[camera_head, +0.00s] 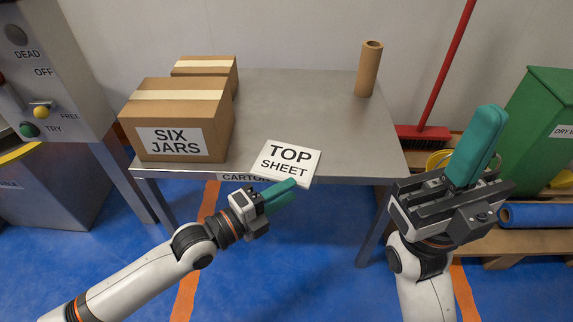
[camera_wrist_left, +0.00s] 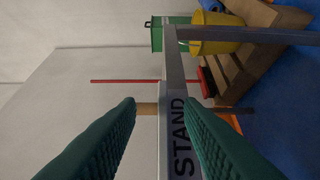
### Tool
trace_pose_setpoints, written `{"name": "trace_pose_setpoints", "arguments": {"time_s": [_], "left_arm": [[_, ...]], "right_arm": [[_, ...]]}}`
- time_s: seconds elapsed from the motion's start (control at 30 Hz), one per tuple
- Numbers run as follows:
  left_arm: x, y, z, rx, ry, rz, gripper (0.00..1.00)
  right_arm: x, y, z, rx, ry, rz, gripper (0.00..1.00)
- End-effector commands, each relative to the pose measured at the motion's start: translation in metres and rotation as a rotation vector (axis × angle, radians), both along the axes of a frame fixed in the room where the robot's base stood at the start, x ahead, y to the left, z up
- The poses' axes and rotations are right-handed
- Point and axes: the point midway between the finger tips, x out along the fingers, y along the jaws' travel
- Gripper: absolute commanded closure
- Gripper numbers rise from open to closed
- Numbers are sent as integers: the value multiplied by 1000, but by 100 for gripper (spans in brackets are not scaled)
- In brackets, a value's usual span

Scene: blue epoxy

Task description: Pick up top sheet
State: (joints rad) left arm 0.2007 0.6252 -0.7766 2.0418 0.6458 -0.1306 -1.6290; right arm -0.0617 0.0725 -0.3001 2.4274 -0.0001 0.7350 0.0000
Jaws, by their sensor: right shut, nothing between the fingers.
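The top sheet (camera_head: 288,160) is a white card with black lettering. It lies flat at the table's front edge and reaches a little over it. My left gripper (camera_head: 293,184) is at the sheet's near edge. In the left wrist view its green fingers (camera_wrist_left: 160,101) are apart, with a pale thin strip seen edge-on between them; I cannot tell for certain whether that is the sheet. No grip on it shows. My right gripper (camera_head: 490,114) is shut and empty, raised to the right of the table.
The sheet lies on a grey metal table (camera_head: 290,105). A "SIX JARS" carton (camera_head: 185,115) stands to its left, with another carton (camera_head: 205,68) behind. A cardboard tube (camera_head: 369,70) stands upright at the back right. A red broom (camera_head: 424,133) stands beyond the table.

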Motion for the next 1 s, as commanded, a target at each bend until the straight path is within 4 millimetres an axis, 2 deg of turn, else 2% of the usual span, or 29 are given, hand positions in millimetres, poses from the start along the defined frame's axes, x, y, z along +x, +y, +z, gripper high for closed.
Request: {"name": "trace_pose_setpoints", "arguments": {"time_s": [0.07,0.23,0.53,0.57,0.77,1.0], "left_arm": [[9,-11,-5,-7,-1,0,66],[24,-28,-4,-4,-1,1,66],[28,-32,-2,1,-1,1,66],[28,-32,-2,1,-1,1,68],[27,-32,-3,1,-1,1,100],[27,-32,-3,0,-1,1,100]], "right_arm": [[-1,0,-1,-1,-32,-2,100],[-2,1,7,-4,-61,-3,100],[-2,2,10,-6,-67,-3,100],[-2,2,10,-6,-67,-3,100],[-2,2,10,-6,-67,-3,100],[-2,2,10,-5,-68,-3,100]]}}
